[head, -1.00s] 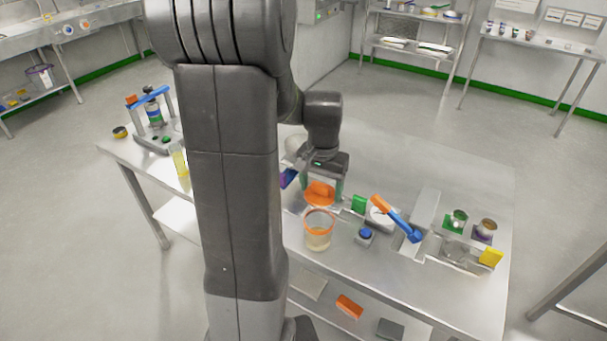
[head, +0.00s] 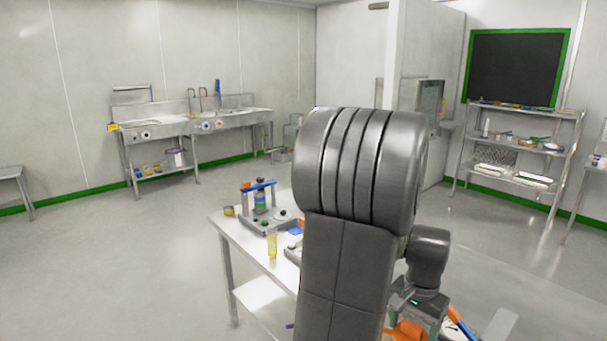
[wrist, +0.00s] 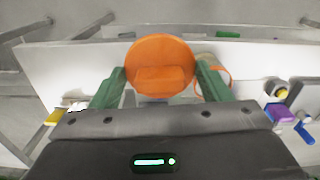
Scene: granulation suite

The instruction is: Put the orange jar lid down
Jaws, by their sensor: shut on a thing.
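The orange jar lid (wrist: 160,55) is a round disc with a raised bar-shaped grip, in the middle of the wrist view. My gripper (wrist: 160,78) has its green fingers on either side of the lid and is shut on it. In the head view the lid (head: 408,332) shows at the bottom edge, under my gripper (head: 404,316), partly cut off. An orange-rimmed jar (wrist: 224,78) is partly hidden behind the right finger in the wrist view. I cannot tell the lid's height over the bench.
The steel bench (head: 238,241) runs under my arm. A stand with a blue bar (head: 259,187) and a yellow cylinder (head: 272,245) are on its left part. A blue and orange tool (head: 461,321) lies right of my gripper. My arm hides much of the bench.

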